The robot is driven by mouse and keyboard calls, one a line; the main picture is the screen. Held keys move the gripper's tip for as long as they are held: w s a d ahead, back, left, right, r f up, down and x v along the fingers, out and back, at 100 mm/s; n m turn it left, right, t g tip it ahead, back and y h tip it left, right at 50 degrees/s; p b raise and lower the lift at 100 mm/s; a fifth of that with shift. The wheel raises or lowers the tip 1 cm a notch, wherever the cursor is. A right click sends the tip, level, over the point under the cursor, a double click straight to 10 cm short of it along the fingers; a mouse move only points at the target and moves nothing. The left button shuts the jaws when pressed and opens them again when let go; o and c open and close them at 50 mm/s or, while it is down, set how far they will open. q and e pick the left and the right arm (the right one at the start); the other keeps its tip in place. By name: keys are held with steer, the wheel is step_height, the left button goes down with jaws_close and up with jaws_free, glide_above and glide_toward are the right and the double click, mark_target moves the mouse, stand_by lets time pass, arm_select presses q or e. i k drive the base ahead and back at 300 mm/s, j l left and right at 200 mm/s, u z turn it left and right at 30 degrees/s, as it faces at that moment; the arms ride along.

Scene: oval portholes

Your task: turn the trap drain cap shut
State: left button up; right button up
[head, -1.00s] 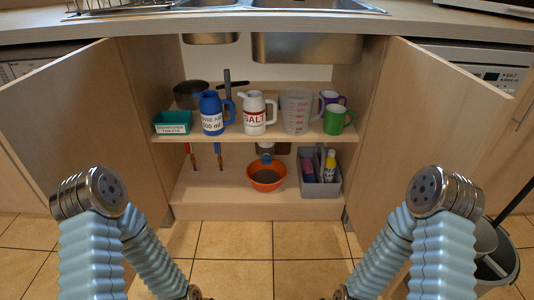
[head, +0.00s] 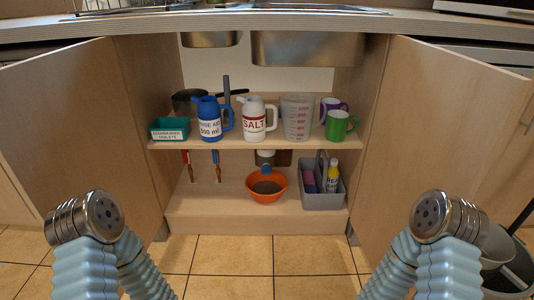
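Under the sink, inside the open cabinet, a small blue part, probably the trap drain cap (head: 266,170), shows below the shelf. It sits just above and behind the rim of an orange bowl (head: 267,190) that holds something dark. A pale fitting (head: 266,154) shows above the blue part. The shelf hides what is higher up. I cannot tell how far the cap is turned. Both my arms show at the lower left and lower right, outside the cabinet, but neither gripper is in view.
The shelf (head: 255,145) holds a blue jug (head: 210,125), a salt jug (head: 254,124), a measuring jug (head: 297,120) and mugs. A grey caddy (head: 323,199) stands right of the bowl. Two brushes hang at left. Open doors (head: 80,120) flank the cabinet.

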mark_target(266, 169)
steer(key=i+z, duration=0.2)
steer(key=z, duration=1.05)
steer(key=i+j+z, duration=0.2)
steer(key=i+j+u, duration=0.1)
steer(key=j+u, duration=0.15)
steer(key=u, duration=0.15)
